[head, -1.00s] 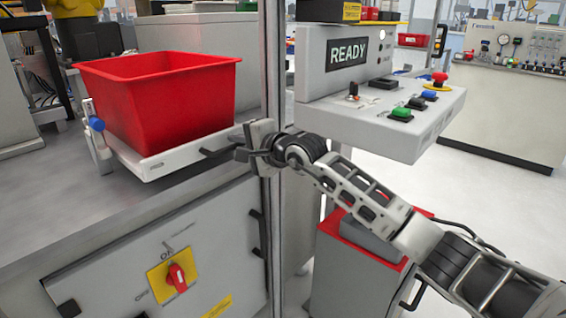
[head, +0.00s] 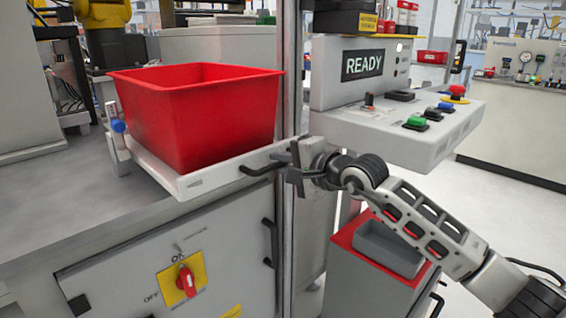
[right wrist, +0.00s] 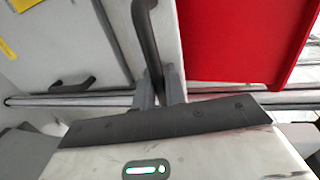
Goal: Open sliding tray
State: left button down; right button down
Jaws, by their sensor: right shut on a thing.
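The white sliding tray (head: 196,181) lies above the counter's front edge and carries a red bin (head: 190,120). A black bar handle (head: 262,170) is on its front right side. My right gripper (head: 292,164) is shut at the right end of this handle. In the right wrist view the fingers (right wrist: 160,92) close around the end of the dark handle (right wrist: 147,42), with the red bin (right wrist: 245,40) at upper right. The exact contact between fingers and handle is partly hidden. My left gripper is not in view.
A vertical metal post (head: 288,90) stands close behind my right gripper. A control panel (head: 400,125) with buttons juts out to the right, above my right forearm. A grey cabinet (head: 130,270) with a red switch is below the tray. A red-topped box (head: 388,250) stands lower right.

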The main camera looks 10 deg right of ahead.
jog(key=c, duration=1.5)
grip_release()
